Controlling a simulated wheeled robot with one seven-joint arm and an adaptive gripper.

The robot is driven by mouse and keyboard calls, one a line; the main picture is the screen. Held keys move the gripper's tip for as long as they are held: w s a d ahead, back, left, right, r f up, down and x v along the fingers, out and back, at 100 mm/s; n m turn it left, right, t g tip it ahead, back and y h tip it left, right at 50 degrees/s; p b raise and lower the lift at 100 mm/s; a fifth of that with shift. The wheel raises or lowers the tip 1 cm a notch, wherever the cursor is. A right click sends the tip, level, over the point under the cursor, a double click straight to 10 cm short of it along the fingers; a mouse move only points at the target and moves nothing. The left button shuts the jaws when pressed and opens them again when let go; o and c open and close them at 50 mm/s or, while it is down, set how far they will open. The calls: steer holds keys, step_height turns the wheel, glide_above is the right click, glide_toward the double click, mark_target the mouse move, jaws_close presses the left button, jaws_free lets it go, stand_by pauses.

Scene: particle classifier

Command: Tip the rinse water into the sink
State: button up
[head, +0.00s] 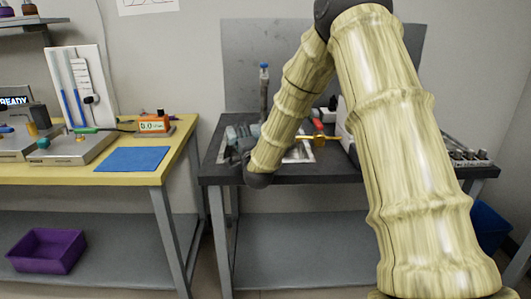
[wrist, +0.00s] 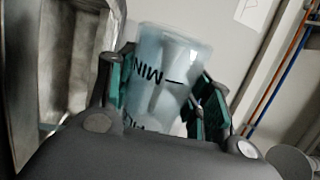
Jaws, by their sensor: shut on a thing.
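My gripper (wrist: 166,78) is shut on a translucent bluish cup (wrist: 168,62) with black markings, its two teal-padded fingers on either side of it. In the wrist view the metal sink (wrist: 86,62) lies to the left of the cup. In the head view my gripper (head: 240,138) is at the left part of the dark bench, by the sink (head: 306,152), which my arm partly covers. I cannot tell from these views how far the cup is tilted or whether water is in it.
A tap with a blue top (head: 264,85) rises behind the sink. A red-handled thing (head: 318,126) and a white box (head: 344,125) stand to the right on the dark bench (head: 330,172). A yellow table (head: 80,177) with instruments and a blue mat (head: 132,159) is at the left.

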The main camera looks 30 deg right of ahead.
mark_target(253, 125)
steer(key=shift+d+f+m, duration=0.15)
steer(key=shift+f+m, duration=0.1)
steer(key=shift+m, duration=0.05)
steer(key=shift+s+d+r+m+h+b, duration=0.1)
steer(key=shift+d+r+m+h+b, duration=0.2)
steer(key=shift+m, duration=0.4)
steer(key=shift+s+d+r+m+h+p, duration=0.1)
steer(key=shift+r+m, duration=0.35)
steer(key=shift+m, duration=0.25)
steer(key=shift+d+r+m+h+b, duration=0.1)
steer(key=shift+d+r+m+b, duration=0.2)
steer(key=shift+m, duration=0.4)
stand_by(1.0)
steer(key=shift+s+d+r+m+g+h+b, duration=0.15)
steer(key=shift+d+r+m+b, duration=0.2)
steer(key=shift+m, duration=0.6)
steer(key=shift+s+d+r+m+g+h+b, duration=0.15)
steer(key=shift+d+r+m, duration=0.25)
steer(key=shift+m, duration=0.5)
steer(key=shift+s+d+r+m+g+h+b, duration=0.15)
steer(key=shift+d+r+m+b, duration=0.25)
steer(key=shift+m, duration=0.55)
stand_by(1.8)
